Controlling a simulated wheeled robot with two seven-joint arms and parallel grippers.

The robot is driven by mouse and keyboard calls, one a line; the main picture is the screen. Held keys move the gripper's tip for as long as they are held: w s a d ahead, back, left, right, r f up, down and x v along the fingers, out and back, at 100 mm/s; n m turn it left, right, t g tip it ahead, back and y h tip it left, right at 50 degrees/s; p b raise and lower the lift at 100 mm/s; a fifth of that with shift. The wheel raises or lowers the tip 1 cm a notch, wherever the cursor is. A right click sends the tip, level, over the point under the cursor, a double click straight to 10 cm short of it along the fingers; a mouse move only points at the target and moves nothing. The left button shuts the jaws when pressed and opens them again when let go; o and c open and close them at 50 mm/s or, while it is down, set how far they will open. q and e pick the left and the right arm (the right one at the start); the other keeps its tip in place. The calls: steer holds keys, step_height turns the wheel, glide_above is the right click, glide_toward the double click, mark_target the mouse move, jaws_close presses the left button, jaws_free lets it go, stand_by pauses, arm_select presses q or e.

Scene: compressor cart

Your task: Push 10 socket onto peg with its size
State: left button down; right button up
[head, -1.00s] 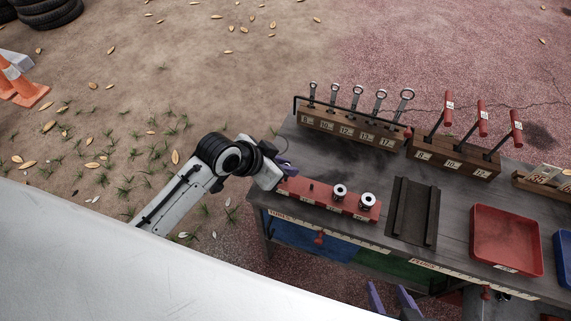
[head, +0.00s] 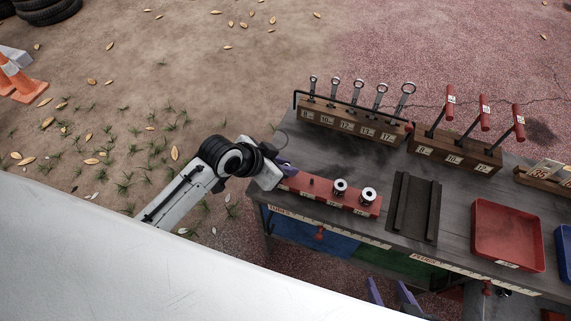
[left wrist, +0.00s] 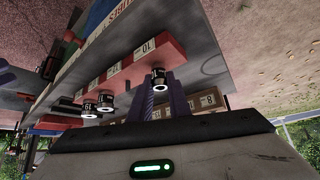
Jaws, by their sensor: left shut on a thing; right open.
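The red peg block (head: 330,193) lies along the near left edge of the bench. Two silver-and-black sockets stand on its right part, one at the middle (head: 340,187) and one at the right end (head: 368,194). A bare dark peg (head: 311,182) stands left of them. My left gripper (head: 284,168) is at the block's left end. In the left wrist view its purple fingers are shut on a small dark socket (left wrist: 159,80), beside the block's label 10 (left wrist: 148,47). I cannot tell how far it sits on a peg. My right gripper (head: 391,294) is open and empty in front of the bench.
A wooden wrench rack (head: 348,124) stands behind the block. A second rack with red-handled tools (head: 454,153) is to its right. A dark grooved tray (head: 415,210) and a red tray (head: 507,236) lie right of the block. Bare bench top lies between block and racks.

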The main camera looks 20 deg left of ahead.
arm_select(q)
steer(key=c, duration=1.6)
jaws_free()
steer(key=p+v, duration=0.1)
steer(key=v, duration=0.9)
steer(key=shift+s+a+r, duration=0.1)
steer(key=s+f+n, duration=0.1)
steer(key=f, duration=0.2)
steer(key=s+f+n, duration=0.1)
steer(key=s+f, duration=0.1)
steer(key=f, duration=0.1)
steer(key=s+f+t, duration=0.1)
steer(key=s+f, duration=0.1)
steer(key=f, duration=0.1)
steer(key=shift+s+d+f+n+y, duration=0.25)
steer(key=shift+d+f+n+y, duration=0.05)
steer(key=shift+f+n, duration=0.1)
steer(key=shift+n+t+y, duration=0.5)
steer(key=shift+n+t, duration=0.1)
steer(key=shift+n, duration=0.2)
steer(key=s+f, duration=0.4)
steer(key=s, duration=0.1)
steer(key=s+f, duration=0.1)
steer(key=s, duration=0.2)
steer(key=shift+s+f, duration=0.1)
steer(key=shift+f, duration=0.3)
